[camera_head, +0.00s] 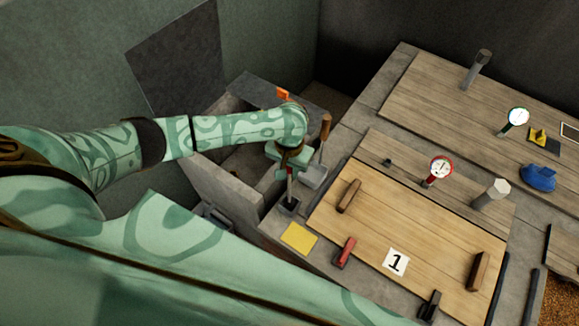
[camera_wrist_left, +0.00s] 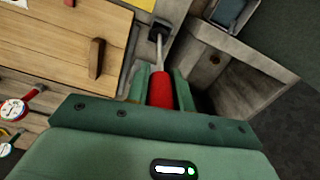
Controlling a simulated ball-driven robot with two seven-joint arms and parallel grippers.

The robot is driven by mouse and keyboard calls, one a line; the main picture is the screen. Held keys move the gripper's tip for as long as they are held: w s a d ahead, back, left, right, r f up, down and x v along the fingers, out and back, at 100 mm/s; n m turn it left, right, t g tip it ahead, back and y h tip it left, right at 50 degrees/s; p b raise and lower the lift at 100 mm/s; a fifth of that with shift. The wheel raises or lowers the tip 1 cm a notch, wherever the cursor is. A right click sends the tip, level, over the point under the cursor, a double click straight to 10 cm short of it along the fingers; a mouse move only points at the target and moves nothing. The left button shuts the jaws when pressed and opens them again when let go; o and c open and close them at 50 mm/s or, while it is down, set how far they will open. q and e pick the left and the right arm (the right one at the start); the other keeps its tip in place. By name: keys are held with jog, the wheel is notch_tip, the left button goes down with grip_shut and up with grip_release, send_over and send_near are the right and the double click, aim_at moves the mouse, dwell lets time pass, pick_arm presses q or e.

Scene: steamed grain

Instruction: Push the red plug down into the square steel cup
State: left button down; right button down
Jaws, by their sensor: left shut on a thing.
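My left gripper (camera_head: 289,168) is shut on the red plug (camera_wrist_left: 160,90), a red cylinder with a thin steel rod below it. The plug shows between both fingers in the left wrist view. The rod points down at the small square steel cup (camera_head: 289,207), which is dark inside and stands at the stone ledge. The cup also shows at the top of the left wrist view (camera_wrist_left: 160,27). The rod's lower end appears at or in the cup; I cannot tell how deep. My right gripper is out of view.
A grey scoop with a wooden handle (camera_head: 325,128) stands close right of the gripper. A yellow square (camera_head: 299,237) and a red-handled piece (camera_head: 346,252) lie near the wooden board (camera_head: 400,225). A stone trough (camera_head: 222,187) is on the left. Gauges stand further right.

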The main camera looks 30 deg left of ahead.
pick_arm(q)
jog(key=shift+f, duration=0.75)
jog(key=c, duration=1.1)
grip_release()
notch_tip(320, 180, up, 16)
jog(key=p, duration=0.6)
jog(key=shift+r, duration=0.15)
